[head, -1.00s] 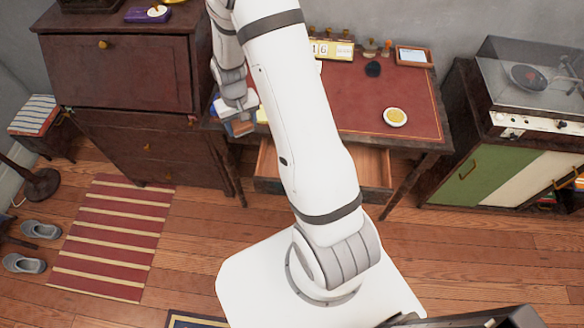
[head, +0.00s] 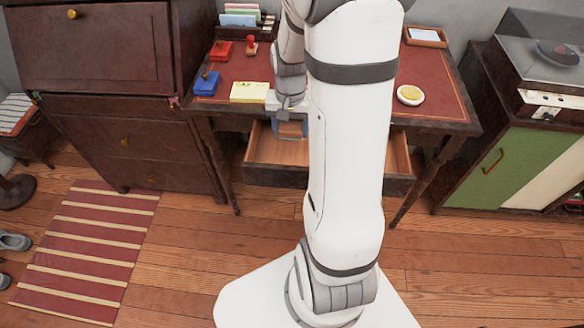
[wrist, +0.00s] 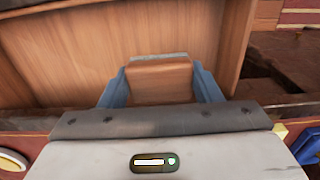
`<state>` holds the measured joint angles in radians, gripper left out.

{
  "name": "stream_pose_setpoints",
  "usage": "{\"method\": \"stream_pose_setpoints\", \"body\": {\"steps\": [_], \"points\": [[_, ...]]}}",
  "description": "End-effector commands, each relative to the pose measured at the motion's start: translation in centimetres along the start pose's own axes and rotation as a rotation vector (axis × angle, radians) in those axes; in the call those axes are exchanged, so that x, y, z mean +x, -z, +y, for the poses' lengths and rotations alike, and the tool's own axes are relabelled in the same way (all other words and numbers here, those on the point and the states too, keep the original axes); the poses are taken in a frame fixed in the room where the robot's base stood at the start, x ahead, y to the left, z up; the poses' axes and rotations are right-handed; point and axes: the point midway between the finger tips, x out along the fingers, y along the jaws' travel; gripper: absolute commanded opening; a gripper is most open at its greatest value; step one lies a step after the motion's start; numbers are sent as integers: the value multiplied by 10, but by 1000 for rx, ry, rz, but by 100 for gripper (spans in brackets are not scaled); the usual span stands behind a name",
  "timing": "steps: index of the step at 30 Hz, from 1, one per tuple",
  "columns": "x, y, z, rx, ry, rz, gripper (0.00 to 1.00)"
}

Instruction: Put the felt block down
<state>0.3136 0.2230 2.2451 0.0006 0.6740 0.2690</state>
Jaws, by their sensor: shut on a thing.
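The felt block (wrist: 160,82) shows in the wrist view as a small wooden block with a grey felt strip along its far edge. My gripper (wrist: 161,88) is shut on it, with a blue finger on each side. In the head view my gripper (head: 290,130) is at the open desk drawer (head: 262,150), over its back part near the desk's front edge. The drawer's wooden floor (wrist: 90,50) lies beyond the block in the wrist view. I cannot tell whether the block touches the drawer floor.
The red-topped desk (head: 440,85) holds a blue box (head: 206,84), a yellow note pad (head: 249,92), a red box (head: 221,50) and a round dish (head: 410,95). A dark cabinet (head: 100,45) stands left. My arm hides the drawer's middle; its visible floor is bare.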

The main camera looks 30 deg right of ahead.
Motion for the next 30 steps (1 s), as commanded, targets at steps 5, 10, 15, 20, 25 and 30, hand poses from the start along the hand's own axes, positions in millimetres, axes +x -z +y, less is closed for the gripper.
{"method": "stream_pose_setpoints", "body": {"steps": [5, 10, 15, 20, 25, 30], "points": [[24, -2, 4, 15, -1, -4, 36], [54, -2, 3, 14, -1, -4, 36], [67, -1, 3, 13, 0, -1, 36], [87, -2, 3, 13, -1, -3, 36], [103, -1, 3, 12, 0, 0, 36], [102, -1, 2, 12, 0, 1, 36]]}}
